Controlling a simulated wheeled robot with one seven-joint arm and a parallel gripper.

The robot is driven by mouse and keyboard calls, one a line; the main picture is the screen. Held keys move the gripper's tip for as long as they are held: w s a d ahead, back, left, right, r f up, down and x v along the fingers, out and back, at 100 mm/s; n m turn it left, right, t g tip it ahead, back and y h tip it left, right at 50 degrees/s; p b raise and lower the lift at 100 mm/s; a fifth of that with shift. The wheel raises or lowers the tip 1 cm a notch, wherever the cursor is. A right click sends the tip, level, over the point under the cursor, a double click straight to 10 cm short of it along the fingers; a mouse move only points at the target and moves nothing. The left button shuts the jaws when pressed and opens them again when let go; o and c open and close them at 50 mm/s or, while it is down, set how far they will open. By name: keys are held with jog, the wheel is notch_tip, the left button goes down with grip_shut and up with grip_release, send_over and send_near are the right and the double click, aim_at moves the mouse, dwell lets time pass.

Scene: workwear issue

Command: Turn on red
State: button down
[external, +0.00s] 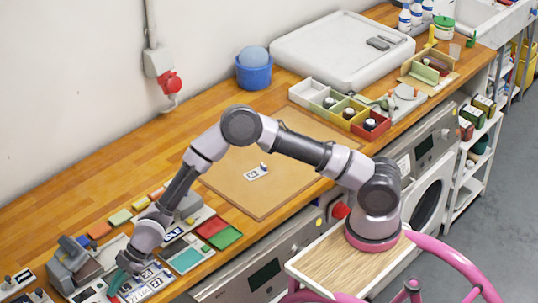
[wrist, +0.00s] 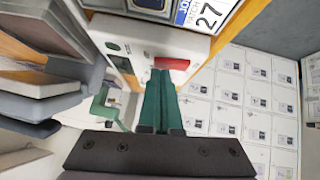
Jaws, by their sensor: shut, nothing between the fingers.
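In the wrist view a red rocker-like switch (wrist: 173,63) sits on a white panel (wrist: 150,36), just beyond my fingertips. A small dark green spot (wrist: 112,46) is on the same panel, to the left. My gripper (wrist: 159,75) has green fingers pressed together with nothing between them. The fingertips look right beside the red switch; I cannot tell whether they touch it. In the external view my gripper (external: 116,286) is low over the bench's near left end, beside a grey machine (external: 75,263). The red switch is not discernible there.
A white label marked 27 (wrist: 208,14) and a sheet of printed labels (wrist: 230,90) lie close to the fingers. Grey machine parts (wrist: 45,30) crowd the left of the wrist view. Red (external: 212,227) and green (external: 224,238) trays lie right of my wrist. Mid-bench is mostly clear.

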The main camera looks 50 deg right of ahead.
jog(key=shift+w+f+g, duration=0.15)
jog(key=shift+f+g, duration=0.15)
jog(key=shift+s+r, duration=0.15)
jog(key=shift+s, duration=0.7)
jog(key=r, duration=0.4)
jog(key=shift+s+r, duration=0.2)
jog(key=shift+s, duration=0.1)
jog(key=v, duration=0.9)
jog(key=shift+s+d+r, duration=0.2)
jog(key=shift+s+d, duration=0.1)
